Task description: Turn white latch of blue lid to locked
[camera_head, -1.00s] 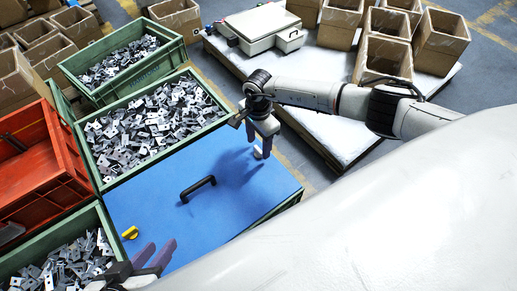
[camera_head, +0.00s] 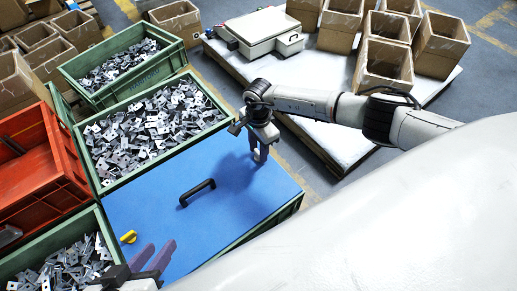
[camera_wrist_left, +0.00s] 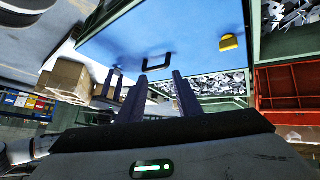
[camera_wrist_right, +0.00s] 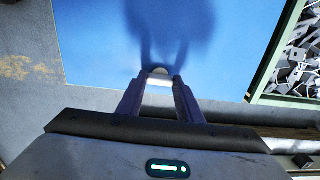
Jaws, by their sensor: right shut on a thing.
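The blue lid (camera_head: 150,175) covers a green crate and has a black handle (camera_head: 197,192) in its middle. A yellow latch (camera_head: 128,237) sits at its left end; it also shows in the left wrist view (camera_wrist_left: 229,42). The white latch (camera_wrist_right: 159,76) is at the lid's edge, between the fingertips of my right gripper (camera_wrist_right: 160,82), which is shut on it. In the head view the right gripper (camera_head: 260,155) points down at the lid's right end and largely hides the latch. My left gripper (camera_head: 155,256) is open and empty near the lid's front edge.
Green crates of stamped metal parts (camera_head: 150,127) stand behind and left of the lid. A red crate (camera_head: 45,160) is at the far left. A pallet (camera_head: 330,130) with cardboard boxes (camera_head: 385,65) lies beyond my right arm.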

